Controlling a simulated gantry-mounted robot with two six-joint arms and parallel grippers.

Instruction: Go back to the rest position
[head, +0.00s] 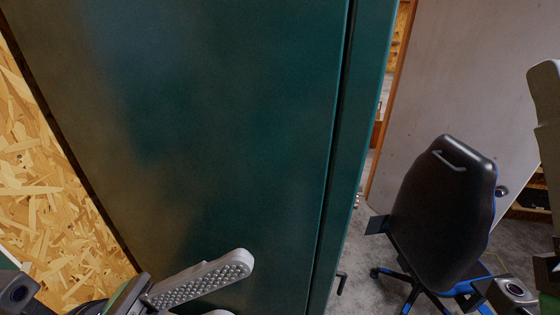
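My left gripper (231,289) is at the bottom of the head view, left of centre. One grey finger with a dotted pad shows almost whole. Only a sliver of the other finger shows at the bottom edge, apart from the first, so the gripper looks open. Nothing shows between the fingers, though the lower part is cut off. The fingers are in front of a large dark green panel (230,120); I cannot tell how far from it.
The green panel, tall and cabinet-like, fills the left and middle. A chipboard wall (40,190) is at the far left. A black and blue office chair (445,205) stands on the grey floor (350,255) at right, before a pale door-like panel (455,70).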

